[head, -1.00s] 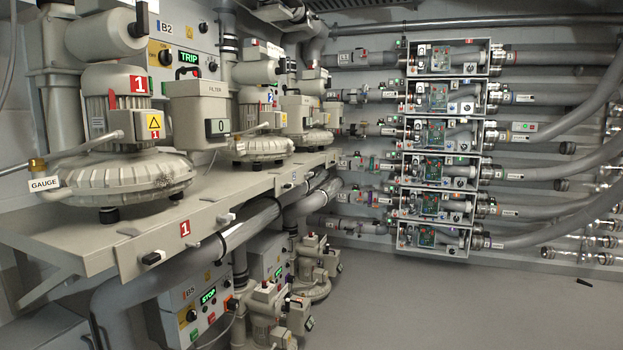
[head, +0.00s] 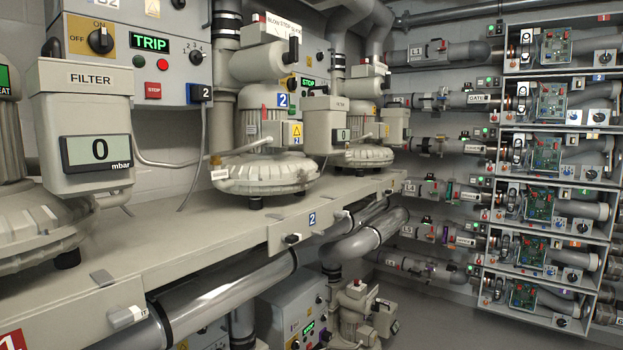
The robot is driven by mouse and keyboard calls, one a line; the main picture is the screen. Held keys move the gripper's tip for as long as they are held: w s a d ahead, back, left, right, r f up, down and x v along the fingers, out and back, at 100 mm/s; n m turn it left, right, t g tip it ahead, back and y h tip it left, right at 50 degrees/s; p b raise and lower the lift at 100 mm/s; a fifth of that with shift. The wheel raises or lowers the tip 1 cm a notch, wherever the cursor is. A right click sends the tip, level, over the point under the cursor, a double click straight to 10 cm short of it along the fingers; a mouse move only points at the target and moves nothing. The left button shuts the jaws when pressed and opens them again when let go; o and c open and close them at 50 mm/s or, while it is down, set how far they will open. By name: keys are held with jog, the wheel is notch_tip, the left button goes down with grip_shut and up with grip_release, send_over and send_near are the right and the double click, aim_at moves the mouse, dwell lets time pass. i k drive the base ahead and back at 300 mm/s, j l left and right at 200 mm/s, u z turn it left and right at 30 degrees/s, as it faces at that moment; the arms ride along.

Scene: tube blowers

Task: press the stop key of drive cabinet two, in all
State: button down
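The drive cabinet labelled B2 (head: 185,72) is on the wall at upper left in the head view, cut by the top edge. Its green display (head: 149,44) reads TRIP. A red key (head: 156,91), with small white lettering that looks like STOP, sits below the display. A black rotary switch (head: 100,40) on a yellow plate marked ON and OFF is left of the display. My gripper is not in view.
A filter housing (head: 86,110) with a gauge reading 0 mbar stands in front of the cabinet's lower left. Blower 2 (head: 262,175) stands on the long shelf (head: 160,245). Another cabinet display (head: 308,82) reads STOP. Pipes and open boxes line the right wall.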

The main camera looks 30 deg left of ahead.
aim_at(153, 90)
jog(key=i+l+u, duration=0.15)
jog(key=i+u, duration=0.25)
jog(key=i+l+u, duration=0.4)
jog(key=i, duration=0.2)
jog(key=i+l+u, duration=0.4)
jog(key=i+l, duration=0.05)
jog(key=i, duration=0.05)
